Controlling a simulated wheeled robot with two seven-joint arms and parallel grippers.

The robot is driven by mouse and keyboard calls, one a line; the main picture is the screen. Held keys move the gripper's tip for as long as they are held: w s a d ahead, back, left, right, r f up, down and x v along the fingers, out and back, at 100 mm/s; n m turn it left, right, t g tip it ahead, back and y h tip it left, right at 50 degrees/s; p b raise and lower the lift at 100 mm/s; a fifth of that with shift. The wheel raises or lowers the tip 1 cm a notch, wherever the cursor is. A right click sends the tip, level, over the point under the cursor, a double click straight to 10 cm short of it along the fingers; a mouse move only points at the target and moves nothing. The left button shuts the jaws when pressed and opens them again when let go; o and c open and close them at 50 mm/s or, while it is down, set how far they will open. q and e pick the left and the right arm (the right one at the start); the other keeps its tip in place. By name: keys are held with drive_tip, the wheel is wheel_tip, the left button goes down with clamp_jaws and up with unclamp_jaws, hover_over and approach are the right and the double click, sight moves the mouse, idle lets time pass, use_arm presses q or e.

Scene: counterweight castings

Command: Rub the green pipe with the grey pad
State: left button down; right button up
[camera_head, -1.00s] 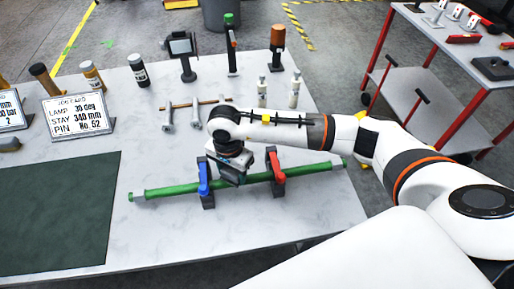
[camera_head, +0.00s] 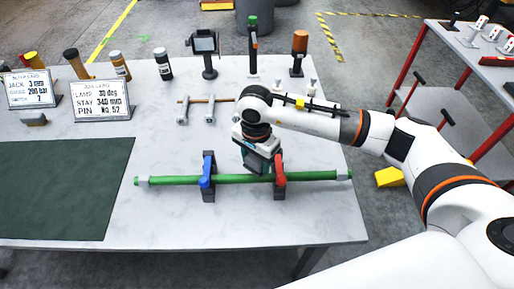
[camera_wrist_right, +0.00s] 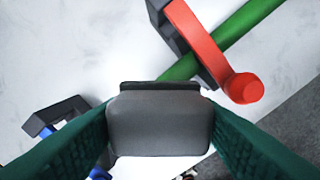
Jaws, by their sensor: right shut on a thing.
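The green pipe (camera_head: 232,179) lies across the front of the table, held in a blue-levered clamp (camera_head: 207,176) and a red-levered clamp (camera_head: 279,176). My right gripper (camera_head: 261,166) is over the pipe between the clamps, close to the red one. In the right wrist view its green fingers are shut on the grey pad (camera_wrist_right: 160,124). The pipe (camera_wrist_right: 246,24) runs behind the pad there, past the red lever (camera_wrist_right: 202,48). Whether the pad touches the pipe is hidden. My left gripper is not in view.
A dark green mat (camera_head: 65,188) covers the table's left. Behind are two cards (camera_head: 100,99), bottles (camera_head: 162,64) and a metal rod stand (camera_head: 205,110). A trolley (camera_head: 470,90) stands at the right. A yellow block (camera_head: 390,177) shows beyond the table's right edge.

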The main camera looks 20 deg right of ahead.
wheel_tip(320, 180, up, 3)
drive_tip(key=shift+d+r+p, duration=0.15)
drive_tip(key=shift+r+p, duration=0.05)
drive_tip(key=shift+p, duration=0.35)
drive_tip(key=shift+r, duration=0.5)
drive_tip(key=shift+s, duration=0.1)
